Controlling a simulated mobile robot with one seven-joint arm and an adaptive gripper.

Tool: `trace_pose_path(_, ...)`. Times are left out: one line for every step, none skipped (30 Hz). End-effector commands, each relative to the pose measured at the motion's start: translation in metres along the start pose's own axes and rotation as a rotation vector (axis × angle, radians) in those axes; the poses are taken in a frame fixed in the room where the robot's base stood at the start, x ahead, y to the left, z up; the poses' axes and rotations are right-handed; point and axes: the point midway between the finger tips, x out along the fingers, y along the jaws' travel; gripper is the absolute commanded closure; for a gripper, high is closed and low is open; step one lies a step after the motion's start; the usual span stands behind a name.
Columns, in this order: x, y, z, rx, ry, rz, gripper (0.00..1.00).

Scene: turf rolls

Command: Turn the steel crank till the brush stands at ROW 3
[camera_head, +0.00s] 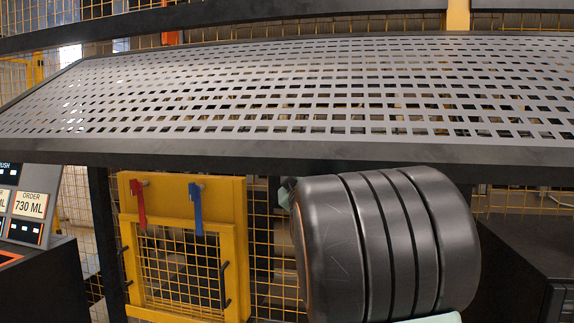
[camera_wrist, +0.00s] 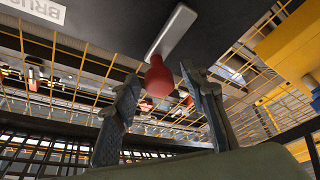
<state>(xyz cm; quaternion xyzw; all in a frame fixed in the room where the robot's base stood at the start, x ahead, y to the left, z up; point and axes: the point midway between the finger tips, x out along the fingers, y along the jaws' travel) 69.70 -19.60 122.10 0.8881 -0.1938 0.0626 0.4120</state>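In the wrist view, the steel crank (camera_wrist: 174,32) is a flat grey bar that ends in a red knob (camera_wrist: 158,78). The knob shows between the two dark fingers of my gripper (camera_wrist: 165,92), near their tips. The fingers stand apart, with a visible gap on each side of the knob. Depth is hard to judge, so I cannot tell how far the knob reaches between them. The crank and my gripper do not show in the head view. The brush and the ROW 3 mark are not visible in either view.
In the wrist view a dark panel carries a partly cut label (camera_wrist: 38,9) reading "BRUS". In the head view a perforated grey deck (camera_head: 300,90) spans the top. A yellow gate (camera_head: 183,245) has red and blue levers. A display (camera_head: 30,204) reading "ORDER 730 ML" stands left.

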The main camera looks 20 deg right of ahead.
Motion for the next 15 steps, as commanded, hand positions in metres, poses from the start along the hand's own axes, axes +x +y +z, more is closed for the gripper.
trace_pose_path(0.0013, -0.0002, 0.0005, -0.001, -0.001, 0.000, 0.60)
trace_pose_path(0.0017, -0.0003, 0.0006, 0.000, -0.001, -0.001, 0.60)
trace_pose_path(0.0019, -0.0004, 0.0006, 0.000, -0.001, -0.001, 0.60)
trace_pose_path(0.0019, -0.0004, 0.0006, 0.000, -0.001, -0.001, 0.60)
trace_pose_path(0.0019, -0.0003, 0.0006, 0.000, -0.001, -0.001, 0.60)
trace_pose_path(0.0019, -0.0003, 0.0006, 0.000, -0.001, -0.001, 0.60)
trace_pose_path(0.0018, -0.0004, 0.0005, 0.000, -0.001, -0.001, 0.60)
trace_pose_path(0.0018, -0.0003, 0.0005, 0.000, -0.001, -0.001, 0.60)
trace_pose_path(0.0017, -0.0003, 0.0005, 0.000, -0.001, 0.000, 0.61)
trace_pose_path(0.0017, -0.0003, 0.0005, 0.000, -0.001, 0.000, 0.65)
trace_pose_path(0.0017, -0.0003, 0.0004, 0.000, -0.001, 0.000, 0.68)
trace_pose_path(0.0017, -0.0002, 0.0004, 0.000, -0.001, 0.000, 0.72)
trace_pose_path(0.0017, -0.0002, 0.0004, 0.000, -0.001, 0.000, 0.76)
trace_pose_path(0.0016, -0.0002, 0.0003, 0.000, 0.000, 0.000, 0.79)
trace_pose_path(0.0016, -0.0002, 0.0003, 0.000, 0.000, 0.000, 0.83)
